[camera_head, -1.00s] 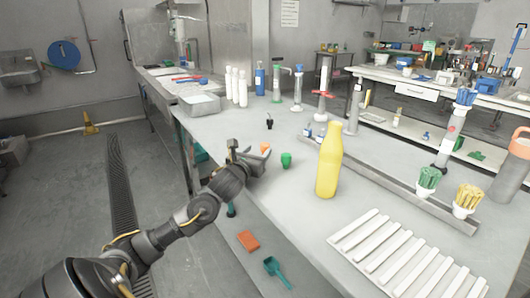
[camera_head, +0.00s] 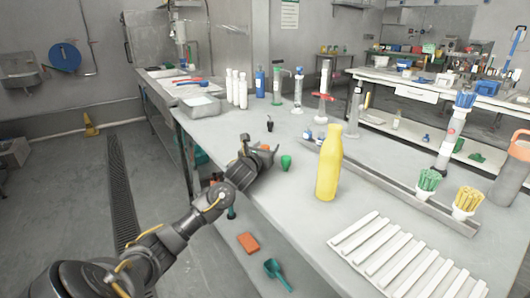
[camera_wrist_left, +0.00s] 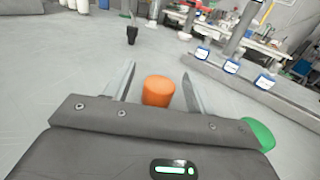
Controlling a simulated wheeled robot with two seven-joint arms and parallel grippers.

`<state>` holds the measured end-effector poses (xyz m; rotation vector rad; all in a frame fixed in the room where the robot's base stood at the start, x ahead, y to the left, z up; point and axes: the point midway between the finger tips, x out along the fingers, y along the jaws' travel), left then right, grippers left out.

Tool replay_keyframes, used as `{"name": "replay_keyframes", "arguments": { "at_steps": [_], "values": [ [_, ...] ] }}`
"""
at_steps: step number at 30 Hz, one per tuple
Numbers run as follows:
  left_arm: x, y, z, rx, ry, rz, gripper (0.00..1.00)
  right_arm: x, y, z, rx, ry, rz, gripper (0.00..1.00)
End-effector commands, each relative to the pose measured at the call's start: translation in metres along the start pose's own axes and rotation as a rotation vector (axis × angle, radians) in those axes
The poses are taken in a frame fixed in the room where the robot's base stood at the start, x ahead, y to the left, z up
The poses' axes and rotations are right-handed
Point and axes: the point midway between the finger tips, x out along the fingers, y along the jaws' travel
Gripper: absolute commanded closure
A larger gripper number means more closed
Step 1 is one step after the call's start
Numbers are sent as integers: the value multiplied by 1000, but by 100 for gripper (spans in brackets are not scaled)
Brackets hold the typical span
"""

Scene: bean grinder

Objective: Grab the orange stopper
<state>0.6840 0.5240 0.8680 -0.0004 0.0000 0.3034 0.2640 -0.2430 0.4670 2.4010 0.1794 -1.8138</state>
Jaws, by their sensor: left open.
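The orange stopper (camera_wrist_left: 158,91) stands upright on the grey table top. In the left wrist view it lies between the two fingers of my left gripper (camera_wrist_left: 158,82), with a gap to each finger. My left gripper is open. In the head view the left gripper (camera_head: 259,148) is low over the table's near edge, and only a small part of the orange stopper (camera_head: 265,148) shows between its fingers. A green stopper (camera_head: 286,162) stands just right of the gripper; it also shows at the right edge of the left wrist view (camera_wrist_left: 258,134). My right gripper is not in view.
A small black item (camera_head: 270,124) stands beyond the gripper. A yellow bottle (camera_head: 329,165) stands to the right, with white strips (camera_head: 395,258) nearer. A metal rail (camera_head: 400,183) runs behind. The table around the stopper is mostly clear.

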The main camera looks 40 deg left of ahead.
Motion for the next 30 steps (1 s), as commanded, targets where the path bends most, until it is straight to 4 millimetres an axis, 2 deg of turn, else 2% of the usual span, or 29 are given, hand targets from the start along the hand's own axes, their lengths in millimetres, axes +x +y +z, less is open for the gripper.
{"name": "replay_keyframes", "arguments": {
  "at_steps": [3,14,23,26,30],
  "values": [
    [0,0,0,0,0,0,46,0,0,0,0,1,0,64],
    [0,0,0,0,0,0,92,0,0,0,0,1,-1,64],
    [0,0,3,1,-1,0,92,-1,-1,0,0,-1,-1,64],
    [0,1,10,2,-3,0,92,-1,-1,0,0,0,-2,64],
    [0,1,30,4,-5,0,92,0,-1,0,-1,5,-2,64]
  ]
}}
